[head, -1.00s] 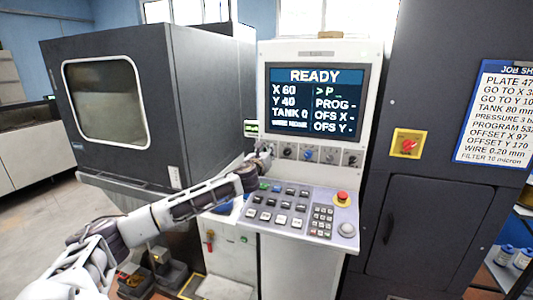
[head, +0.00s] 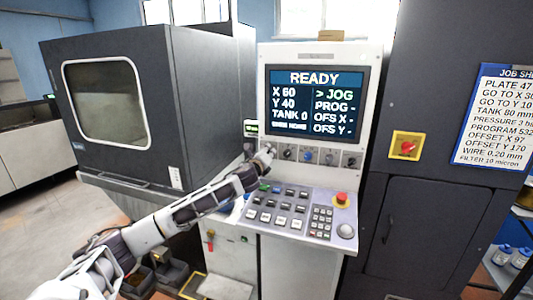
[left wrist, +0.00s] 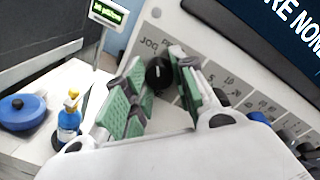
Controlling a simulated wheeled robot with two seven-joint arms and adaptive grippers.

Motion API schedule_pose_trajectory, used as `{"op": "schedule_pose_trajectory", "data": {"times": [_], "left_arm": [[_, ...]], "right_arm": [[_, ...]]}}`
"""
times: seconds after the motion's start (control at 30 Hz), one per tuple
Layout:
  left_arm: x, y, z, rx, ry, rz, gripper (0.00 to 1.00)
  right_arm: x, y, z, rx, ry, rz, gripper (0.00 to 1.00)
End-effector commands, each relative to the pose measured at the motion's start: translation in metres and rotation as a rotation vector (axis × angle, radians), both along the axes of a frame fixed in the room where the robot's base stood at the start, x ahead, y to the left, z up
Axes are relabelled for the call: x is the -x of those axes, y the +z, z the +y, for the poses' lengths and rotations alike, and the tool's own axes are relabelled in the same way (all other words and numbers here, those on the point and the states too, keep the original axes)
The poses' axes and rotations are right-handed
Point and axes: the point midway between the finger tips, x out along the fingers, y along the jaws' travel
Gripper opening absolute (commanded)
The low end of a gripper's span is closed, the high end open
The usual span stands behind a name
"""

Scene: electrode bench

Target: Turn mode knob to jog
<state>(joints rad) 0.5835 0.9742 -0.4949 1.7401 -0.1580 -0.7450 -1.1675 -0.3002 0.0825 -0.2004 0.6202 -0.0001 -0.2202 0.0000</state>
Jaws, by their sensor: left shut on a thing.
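The black mode knob (left wrist: 158,74) is on the panel in the left wrist view, with a JOG label at its upper left. My left gripper (head: 266,152) is at the left end of the knob row in the head view and hides this knob there. In the left wrist view its green-padded fingers are on both sides of the knob, shut on it. The screen (head: 314,101) reads READY, with "> JOG" at the top of its right column. My right gripper is not in view.
More knobs (head: 308,156) continue the row to the right. Below are the button keypad (head: 277,209) and a red emergency button (head: 341,198). A blue spray bottle (left wrist: 69,124) and a round blue container (left wrist: 21,110) stand left of the gripper.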

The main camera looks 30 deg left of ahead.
Motion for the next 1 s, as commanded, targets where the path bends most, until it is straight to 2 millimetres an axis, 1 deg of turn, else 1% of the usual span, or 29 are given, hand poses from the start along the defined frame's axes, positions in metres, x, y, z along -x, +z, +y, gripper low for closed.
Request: {"op": "schedule_pose_trajectory", "data": {"times": [0.1, 0.3, 0.5, 0.83, 0.87, 1.0], "left_arm": [[-0.0001, -0.0001, 0.0, 0.08, 0.001, -0.018, 0.03], [0.0, -0.0002, 0.0004, 0.168, 0.001, -0.039, 0.03], [0.0, -0.0002, 0.0002, 0.203, 0.001, -0.048, 0.02], [-0.0001, -0.0004, 0.0001, 0.205, 0.0, -0.048, 0.02], [0.0, -0.0004, 0.0002, 0.205, 0.0, -0.048, 0.27], [-0.0001, -0.0003, 0.0002, 0.204, 0.001, -0.048, 0.45]], "right_arm": [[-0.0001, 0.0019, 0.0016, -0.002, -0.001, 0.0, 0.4], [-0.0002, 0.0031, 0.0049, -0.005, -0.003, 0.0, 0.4], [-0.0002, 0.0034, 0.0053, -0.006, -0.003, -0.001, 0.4], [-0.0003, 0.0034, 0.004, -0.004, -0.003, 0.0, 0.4], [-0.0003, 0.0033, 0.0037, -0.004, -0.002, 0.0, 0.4], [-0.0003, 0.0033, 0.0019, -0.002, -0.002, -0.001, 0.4]]}}
